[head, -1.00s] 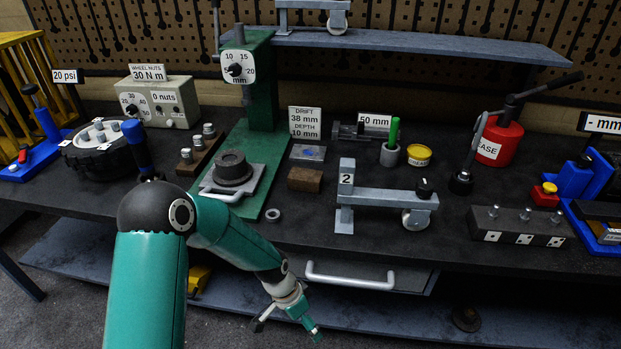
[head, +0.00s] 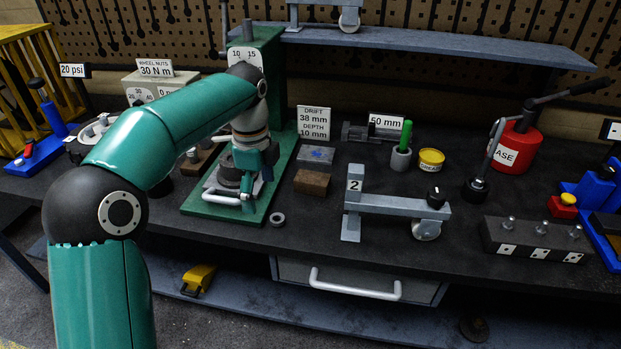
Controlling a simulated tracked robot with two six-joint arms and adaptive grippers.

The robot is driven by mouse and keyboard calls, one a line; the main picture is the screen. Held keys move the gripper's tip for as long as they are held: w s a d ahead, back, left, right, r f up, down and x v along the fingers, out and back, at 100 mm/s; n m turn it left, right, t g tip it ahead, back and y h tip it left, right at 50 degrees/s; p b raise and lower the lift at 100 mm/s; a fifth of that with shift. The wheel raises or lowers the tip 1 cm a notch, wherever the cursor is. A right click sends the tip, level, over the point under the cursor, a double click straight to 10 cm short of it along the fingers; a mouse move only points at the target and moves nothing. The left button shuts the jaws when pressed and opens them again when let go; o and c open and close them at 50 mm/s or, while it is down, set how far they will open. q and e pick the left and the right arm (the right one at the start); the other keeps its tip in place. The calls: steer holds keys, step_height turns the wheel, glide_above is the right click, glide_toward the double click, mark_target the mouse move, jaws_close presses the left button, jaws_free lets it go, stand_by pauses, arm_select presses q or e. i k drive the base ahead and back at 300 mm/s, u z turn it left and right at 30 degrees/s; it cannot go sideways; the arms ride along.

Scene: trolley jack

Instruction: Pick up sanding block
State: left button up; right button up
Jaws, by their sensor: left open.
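The sanding block looks to be the small brown block (head: 312,182) on the dark bench top, just right of the green press base. My left gripper (head: 256,190) points down over the press base, left of the brown block and apart from it. It is open, and nothing shows between its fingers. My left arm reaches across from the left and hides part of the press and the gauge box behind. My right gripper is out of view.
The green press (head: 266,215) stands beside the block, with a dark round part (head: 228,172) on it. A small ring (head: 277,219) lies in front. A grey jack (head: 400,204) stands to the right. A shelf (head: 420,42) overhangs the back.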

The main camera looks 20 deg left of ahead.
mark_target(305, 181)
steer(key=i, duration=0.85)
steer(key=z, duration=0.05)
